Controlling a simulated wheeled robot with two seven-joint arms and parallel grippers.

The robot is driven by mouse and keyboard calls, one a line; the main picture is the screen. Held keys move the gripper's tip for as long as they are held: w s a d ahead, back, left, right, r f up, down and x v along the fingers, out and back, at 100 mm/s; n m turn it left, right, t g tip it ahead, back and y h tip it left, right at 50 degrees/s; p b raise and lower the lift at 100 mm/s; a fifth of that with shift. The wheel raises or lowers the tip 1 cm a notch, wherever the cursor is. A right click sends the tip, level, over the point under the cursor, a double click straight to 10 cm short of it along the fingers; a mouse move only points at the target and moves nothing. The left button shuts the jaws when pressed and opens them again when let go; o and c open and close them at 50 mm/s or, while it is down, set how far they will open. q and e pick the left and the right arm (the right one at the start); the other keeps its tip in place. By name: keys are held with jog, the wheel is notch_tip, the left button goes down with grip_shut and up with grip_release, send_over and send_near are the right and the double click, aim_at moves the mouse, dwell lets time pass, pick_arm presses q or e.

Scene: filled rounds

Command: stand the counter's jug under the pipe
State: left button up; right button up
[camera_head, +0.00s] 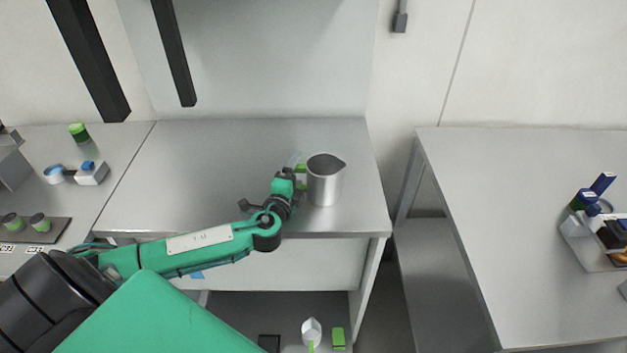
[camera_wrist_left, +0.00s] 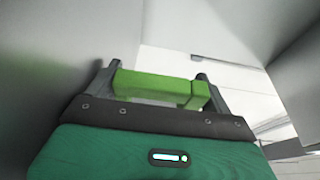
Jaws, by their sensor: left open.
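The jug (camera_head: 325,182) is a plain grey metal vessel, standing upright near the right front of the middle counter (camera_head: 220,160). Small green parts, apparently its handle, show on its left side. My left gripper (camera_head: 299,176) is at that side, close to the jug. In the left wrist view, my left gripper (camera_wrist_left: 155,80) is open, with a green bar (camera_wrist_left: 155,87) crossing between its fingers; whether they touch it I cannot tell. I cannot clearly identify a pipe. My right gripper is out of view.
The left counter holds a green-topped jar (camera_head: 78,132), a white box (camera_head: 92,174) and a dark tray (camera_head: 60,231). A right table (camera_head: 510,200) has a loaded caddy (camera_head: 585,247), with a gap before it. Two dark bars (camera_head: 175,55) hang above. The middle counter's left is clear.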

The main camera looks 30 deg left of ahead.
pick_arm(q)
jog(key=c, duration=0.8)
jog(key=shift+r, duration=0.15)
